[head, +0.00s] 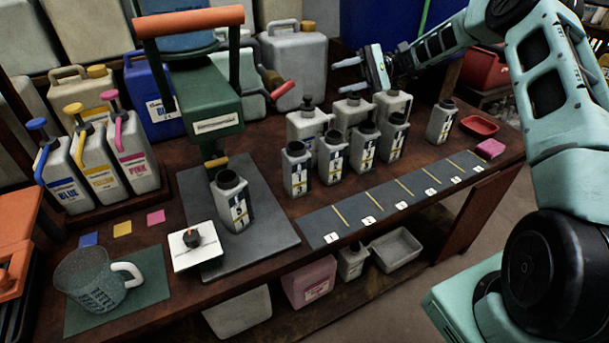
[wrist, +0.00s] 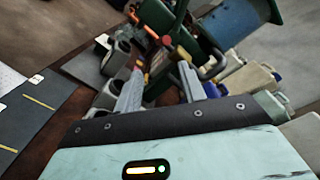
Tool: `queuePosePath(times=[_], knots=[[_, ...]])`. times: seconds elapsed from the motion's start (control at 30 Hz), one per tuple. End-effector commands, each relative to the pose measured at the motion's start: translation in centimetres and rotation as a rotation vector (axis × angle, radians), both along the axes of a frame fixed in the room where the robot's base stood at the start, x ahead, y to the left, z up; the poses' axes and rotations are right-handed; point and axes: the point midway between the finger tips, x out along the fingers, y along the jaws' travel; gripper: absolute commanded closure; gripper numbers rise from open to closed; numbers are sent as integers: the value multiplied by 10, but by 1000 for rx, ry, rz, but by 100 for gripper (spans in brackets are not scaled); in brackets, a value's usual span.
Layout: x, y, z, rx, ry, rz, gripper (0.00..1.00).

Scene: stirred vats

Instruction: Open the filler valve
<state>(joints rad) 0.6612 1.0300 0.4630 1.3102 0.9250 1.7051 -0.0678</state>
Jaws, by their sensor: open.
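The filler is a green body (head: 212,110) on a dark green frame with an orange crossbar (head: 188,21) on top. A short brass nozzle (head: 216,161) sits under it. A lever with a red grip (head: 282,90) sticks out on the filler's right side and looks like the valve handle. An uncapped grey bottle (head: 236,205) stands on the dark base plate below the nozzle. My gripper (head: 346,76) is open and empty, to the right of the red grip and apart from it. In the wrist view my gripper (wrist: 158,82) points towards the filler (wrist: 195,45), with red and orange parts beyond the fingertips.
Several grey bottles (head: 332,158) stand right of the filler, below my gripper. A numbered strip (head: 385,200) runs along the front edge. Colour jugs (head: 90,165) stand left, a measuring jug (head: 90,280) front left. Large canisters (head: 295,65) line the back.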

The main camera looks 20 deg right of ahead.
Motion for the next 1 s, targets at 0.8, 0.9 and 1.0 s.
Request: queuePosePath(times=[0.8,0.9,1.0], knots=[[-65,145,21,-360,-23,253,60],[-77,160,23,-409,-37,285,60],[-90,173,24,-456,-53,316,60]])
